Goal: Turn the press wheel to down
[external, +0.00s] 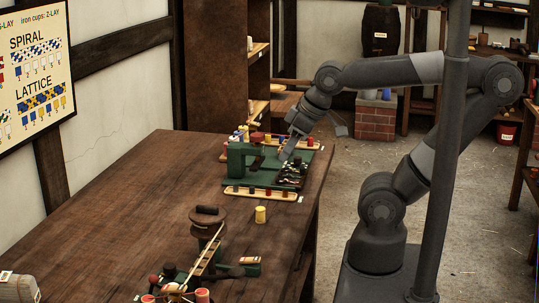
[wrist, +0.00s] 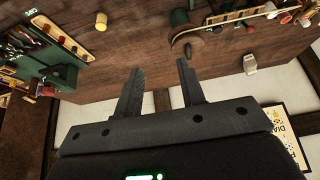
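The press (external: 238,162) is a green frame standing on the wooden table, with a small reddish-brown wheel (external: 257,137) on top. The green press body (wrist: 50,68) also shows at the left of the wrist view, but I cannot make out its wheel there. My gripper (external: 288,153) is just right of the press in the external view, angled down. In the wrist view its two dark fingers (wrist: 158,70) are spread apart with nothing between them. The gripper is apart from the wheel as far as I can tell.
A yellow cup (external: 260,214) stands alone nearby. A brown disc with a handle (external: 207,215) and other rope gear are nearer on the table (external: 140,205). A dark board with small parts (external: 291,175) lies beside the press.

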